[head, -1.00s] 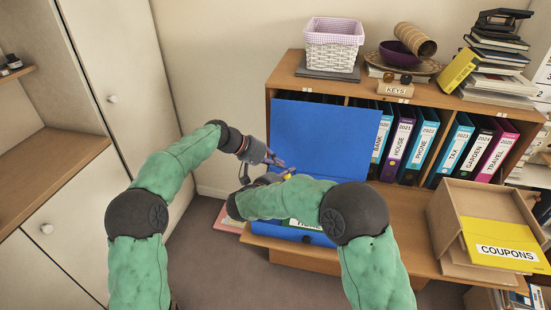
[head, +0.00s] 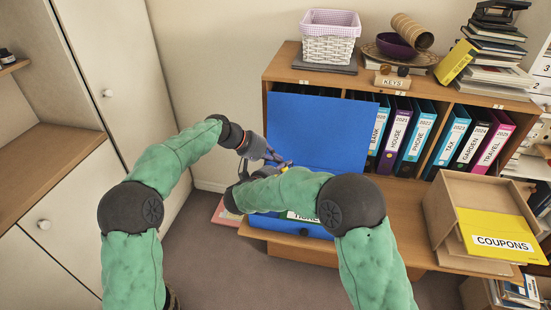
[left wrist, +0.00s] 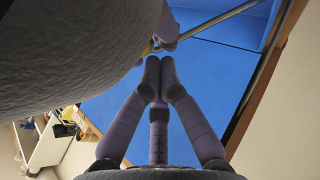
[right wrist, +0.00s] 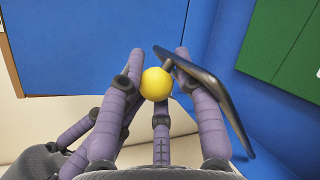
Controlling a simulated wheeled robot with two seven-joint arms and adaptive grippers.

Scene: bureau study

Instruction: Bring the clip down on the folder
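The blue folder lies open on the lower shelf, its cover (head: 318,130) standing up against the bookcase. Its lower part shows in front, with a green, white-labelled sheet or divider (head: 300,216) partly hidden by my right arm. The clip shows in the right wrist view as a yellow knob (right wrist: 155,84) with a dark curved bar (right wrist: 222,95) beside it. My right gripper (right wrist: 157,65) has its fingers closed around the knob. My left gripper (left wrist: 157,78) is shut, fingertips together and empty, just beside the right gripper, in front of the blue cover.
A bookcase (head: 350,92) holds upright binders (head: 420,130). An open box with a yellow COUPONS folder (head: 500,240) stands to the right on the lower shelf. A basket (head: 331,37) and books sit on top. White cabinet doors (head: 60,215) are at left.

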